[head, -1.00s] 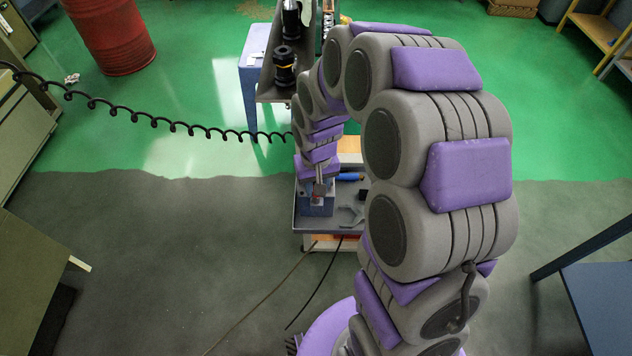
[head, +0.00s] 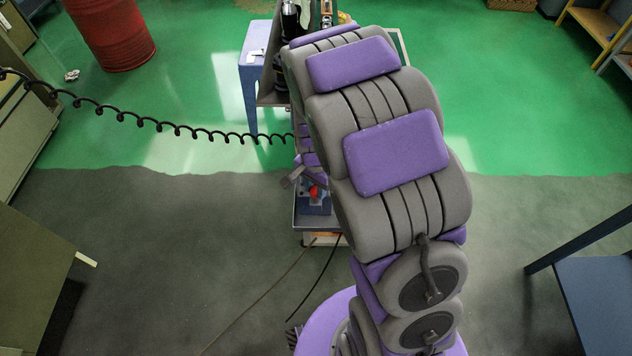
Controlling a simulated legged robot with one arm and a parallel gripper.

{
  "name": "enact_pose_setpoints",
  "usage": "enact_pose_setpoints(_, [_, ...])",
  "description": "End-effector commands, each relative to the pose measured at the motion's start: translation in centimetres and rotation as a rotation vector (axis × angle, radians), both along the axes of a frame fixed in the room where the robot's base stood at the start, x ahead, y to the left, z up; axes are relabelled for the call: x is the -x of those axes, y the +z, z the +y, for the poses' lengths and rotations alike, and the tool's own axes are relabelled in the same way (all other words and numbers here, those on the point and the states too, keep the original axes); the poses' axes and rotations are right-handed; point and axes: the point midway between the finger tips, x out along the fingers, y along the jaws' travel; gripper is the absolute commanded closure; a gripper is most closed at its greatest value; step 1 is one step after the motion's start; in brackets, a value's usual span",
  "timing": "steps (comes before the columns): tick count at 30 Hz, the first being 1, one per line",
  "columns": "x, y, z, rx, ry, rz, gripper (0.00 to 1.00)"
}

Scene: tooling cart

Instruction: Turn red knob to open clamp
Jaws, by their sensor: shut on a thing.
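The red knob (head: 314,191) sits on a small blue-grey clamp block (head: 316,207) on the tooling cart's tray. My gripper (head: 300,178) is right at the knob, small in the head view, with a grey part sticking out to its left. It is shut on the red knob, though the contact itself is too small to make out. The knob's red top shows, but my arm hides the right side of the clamp and most of the tray. I cannot tell whether the clamp's jaws are open.
The cart's tray rim (head: 296,222) shows at left. Behind stand a blue side table (head: 254,58) and dark tool holders (head: 290,22). A black coiled cable (head: 178,128) hangs across the left to the cart. A red barrel (head: 112,32) is far left. The floor around is mostly clear.

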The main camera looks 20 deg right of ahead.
Motion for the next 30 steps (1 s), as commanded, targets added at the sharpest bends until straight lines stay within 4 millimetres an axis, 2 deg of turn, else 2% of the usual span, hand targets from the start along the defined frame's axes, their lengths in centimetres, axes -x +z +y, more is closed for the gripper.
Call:
enact_pose_setpoints(10, [0.05,-0.02,0.07,-0.001,-0.139,0.004,0.99])
enact_pose_setpoints(26, [0.01,-0.08,0.11,0.000,-0.163,0.003,0.99])
enact_pose_setpoints(27, [0.01,-0.08,0.10,0.000,-0.163,0.003,0.67])
enact_pose_setpoints(30, [0.00,-0.07,0.09,-0.001,-0.162,0.002,0.57])
